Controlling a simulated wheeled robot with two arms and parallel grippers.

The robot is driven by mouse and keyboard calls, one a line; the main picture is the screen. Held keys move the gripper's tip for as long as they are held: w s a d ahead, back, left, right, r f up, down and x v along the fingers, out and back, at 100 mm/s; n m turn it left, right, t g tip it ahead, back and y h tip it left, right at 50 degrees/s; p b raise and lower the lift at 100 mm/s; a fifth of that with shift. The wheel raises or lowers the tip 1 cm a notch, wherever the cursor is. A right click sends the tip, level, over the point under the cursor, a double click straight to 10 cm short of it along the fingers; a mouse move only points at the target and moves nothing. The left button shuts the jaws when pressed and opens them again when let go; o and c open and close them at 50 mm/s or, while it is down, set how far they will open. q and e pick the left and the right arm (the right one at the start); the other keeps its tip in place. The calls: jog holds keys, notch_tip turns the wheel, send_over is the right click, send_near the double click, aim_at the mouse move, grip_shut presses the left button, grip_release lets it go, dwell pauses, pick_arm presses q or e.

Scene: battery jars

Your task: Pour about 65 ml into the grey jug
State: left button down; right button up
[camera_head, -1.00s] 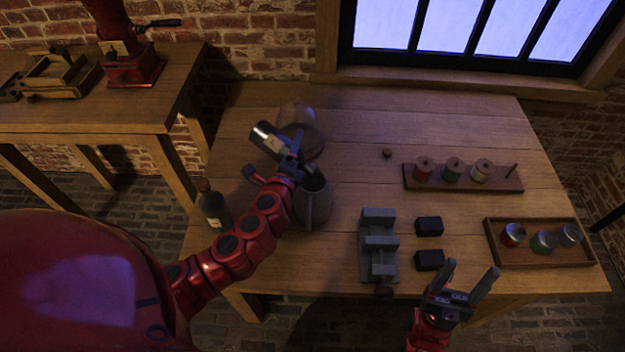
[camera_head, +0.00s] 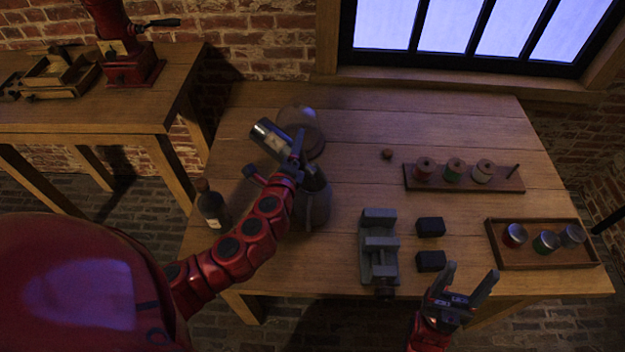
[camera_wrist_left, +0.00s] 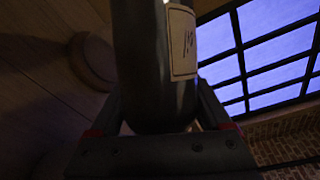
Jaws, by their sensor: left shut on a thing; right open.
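My left gripper (camera_head: 292,160) is shut on a dark bottle with a pale label (camera_head: 268,138). The bottle is tilted, its base up to the left and its neck end down to the right, over the grey jug (camera_head: 316,212). The jug stands on the table; my gripper and the bottle partly hide its opening. I cannot see any liquid or its level. In the left wrist view the bottle (camera_wrist_left: 150,70) fills the middle between the fingers, its label to the right. My right gripper (camera_head: 468,282) is open and empty at the table's front edge.
A second, corked bottle (camera_head: 213,208) stands left of the jug. A round glass-domed thing (camera_head: 308,135) is behind it. A loose cork (camera_head: 387,153), a spool rack (camera_head: 465,180), a grey vise-like block (camera_head: 379,250), black blocks (camera_head: 430,227) and a jar tray (camera_head: 545,258) lie to the right.

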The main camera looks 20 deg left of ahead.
pick_arm(q)
jog(key=shift+d+r, duration=0.1)
jog(key=shift+r, duration=0.05)
jog(key=p, duration=0.2)
jog(key=a+r+n+p, duration=0.1)
jog(key=p, duration=0.2)
jog(key=shift+w+r+n+g, duration=0.15)
jog(key=shift+n+g, duration=0.15)
jog(key=shift+g, duration=0.1)
notch_tip(320, 180, down, 2)
jog(key=shift+f+n+h+p, duration=0.1)
jog(key=shift+n+h+p, duration=0.4)
jog(key=shift+n+p, duration=0.15)
jog(key=shift+f, duration=0.1)
